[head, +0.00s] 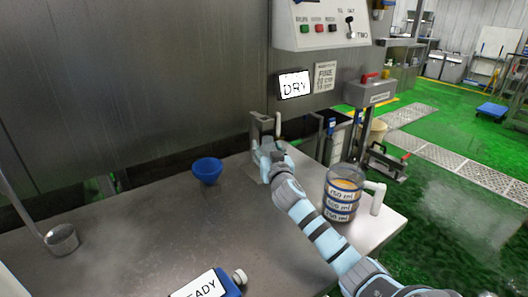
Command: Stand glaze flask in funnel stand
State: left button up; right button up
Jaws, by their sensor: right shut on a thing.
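My right gripper (266,147) is at the table's far edge, below the DRY sign. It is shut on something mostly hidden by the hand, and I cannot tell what. A grey upright bracket and a pale upright piece show just beyond it; I cannot tell whether they are the funnel stand. A blue funnel-like cup (207,171) stands to its left, apart from it. A blue flask-like object with a white cap and a READY label (205,287) is at the bottom edge, partly cut off. My left gripper is not in view.
A clear graduated jug (342,193) with a white handle stands right of my right arm, close to it. A metal cup with a long handle (61,240) is at the left. The steel table (130,245) is clear in the middle. A control panel (320,25) hangs above.

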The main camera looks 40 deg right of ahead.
jog(key=shift+x, duration=1.2)
jog(key=w, duration=0.1)
jog(key=w+d+f+b, duration=0.1)
jog(key=shift+w+d+f, duration=0.15)
jog(key=shift+w+f, duration=0.1)
jog(key=shift+f, duration=0.1)
jog(key=o, duration=1.4)
jog(key=shift+c, duration=0.2)
